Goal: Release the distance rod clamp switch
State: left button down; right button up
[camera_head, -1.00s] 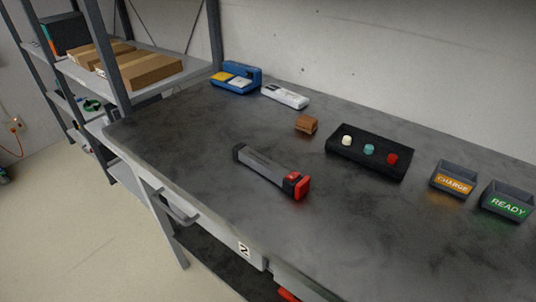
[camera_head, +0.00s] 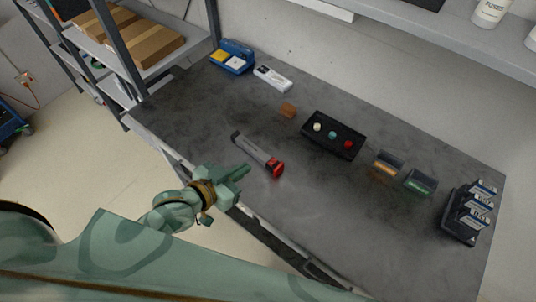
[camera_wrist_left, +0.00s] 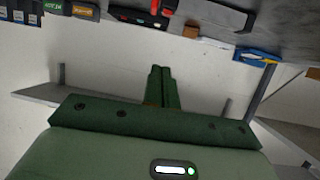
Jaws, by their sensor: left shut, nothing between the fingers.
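A grey bar-shaped device (camera_head: 252,149) with a black far end and a red near end (camera_head: 277,168) lies on the dark workbench (camera_head: 330,215). I take it for the distance rod; a separate clamp switch is too small to make out. Its grey body also shows at the top of the left wrist view (camera_wrist_left: 215,12). My left gripper (camera_head: 246,171) is shut and empty, by the bench's front edge, to the near left of the red end and apart from it. Its closed fingers (camera_wrist_left: 160,70) point up in the left wrist view. My right gripper is in neither current view.
A black tray with coloured knobs (camera_head: 349,123), a brown block (camera_head: 287,110) and a blue box (camera_head: 232,58) stand behind the rod. Small bins (camera_head: 420,182) and a dark rack (camera_head: 461,231) are on the right. A shelf (camera_head: 465,38) overhangs the back; the bench's near right is clear.

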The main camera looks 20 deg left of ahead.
pick_arm(q)
jog(key=b, duration=0.2)
send_over(273, 161)
jog(key=s+a, duration=0.1)
jog(key=s, duration=0.1)
notch_tip(273, 161, down, 4)
jog(key=shift+s+a+f, duration=0.1)
jog(key=shift+s+f, duration=0.05)
jog(key=shift+f, duration=0.45)
jog(key=shift+s+a+f, duration=0.1)
jog(key=shift+s+f, duration=0.05)
jog(key=shift+f, duration=0.45)
jog(key=shift+s+f+b, duration=0.15)
jog(key=shift+f+b, duration=0.2)
jog(key=shift+f, duration=0.3)
jog(key=shift+s+f, duration=0.1)
jog(key=shift+f, duration=0.25)
jog(key=shift+r+p, duration=0.15)
jog(key=shift+p, duration=0.15)
jog(key=shift+r+p, duration=0.7)
jog(key=shift+p, duration=0.1)
